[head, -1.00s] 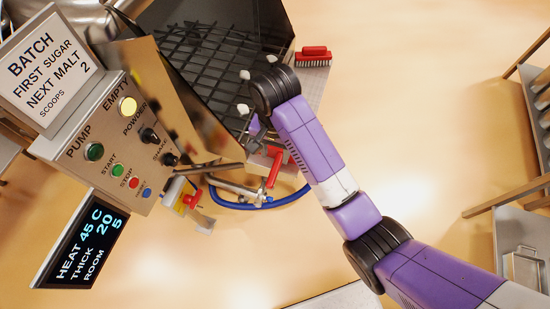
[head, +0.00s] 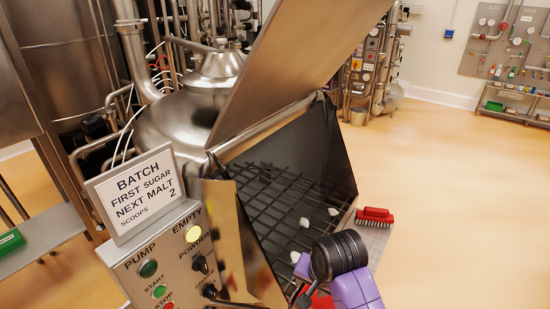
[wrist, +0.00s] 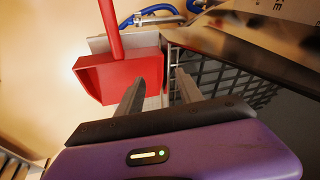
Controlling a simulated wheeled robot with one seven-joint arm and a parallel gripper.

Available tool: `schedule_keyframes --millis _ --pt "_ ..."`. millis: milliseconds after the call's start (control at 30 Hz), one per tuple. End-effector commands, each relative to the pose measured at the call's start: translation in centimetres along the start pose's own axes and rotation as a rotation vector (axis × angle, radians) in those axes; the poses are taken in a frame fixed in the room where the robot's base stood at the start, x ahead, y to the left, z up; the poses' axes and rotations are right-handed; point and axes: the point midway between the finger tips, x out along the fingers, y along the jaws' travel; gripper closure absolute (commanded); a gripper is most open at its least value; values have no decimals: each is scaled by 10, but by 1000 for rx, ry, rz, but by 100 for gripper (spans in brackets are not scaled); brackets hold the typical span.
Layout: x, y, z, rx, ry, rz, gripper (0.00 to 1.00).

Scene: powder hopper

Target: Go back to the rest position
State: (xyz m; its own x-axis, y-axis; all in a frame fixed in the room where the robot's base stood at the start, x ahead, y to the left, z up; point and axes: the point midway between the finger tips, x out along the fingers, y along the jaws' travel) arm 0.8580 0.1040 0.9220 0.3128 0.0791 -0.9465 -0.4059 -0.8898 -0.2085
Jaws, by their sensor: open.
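My gripper shows in the wrist view (wrist: 160,92), its two grey fingers apart with nothing between them. A red scoop (wrist: 118,72) lies just beyond the left finger, on a pale ledge beside the hopper; I cannot tell whether the finger touches it. In the head view only my purple and black wrist and arm show at the bottom, over the hopper's right front, and the fingers are hidden or out of frame. A bit of red shows beside my wrist there. The hopper (head: 335,150) stands open, its dark grid inside bearing several white lumps (head: 304,223).
A red brush (head: 375,215) lies on the hopper's right ledge. The control panel (head: 165,265) with its BATCH sign (head: 140,190) stands at the hopper's left. The raised lid (head: 300,65) leans above. Open floor spreads to the right.

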Motion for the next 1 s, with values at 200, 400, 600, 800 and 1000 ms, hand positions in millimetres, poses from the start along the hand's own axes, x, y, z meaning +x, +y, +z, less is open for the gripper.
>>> schedule_keyframes --millis 200,400,600,800,1000 --pt "-12 -33 -22 -141 323 -275 57" --pt "-34 -18 -2 -210 594 -405 57" --pt "-66 20 30 -250 816 -434 57" --pt "-107 67 71 -285 995 -404 57" --pt "-151 115 116 -332 1122 -340 57"
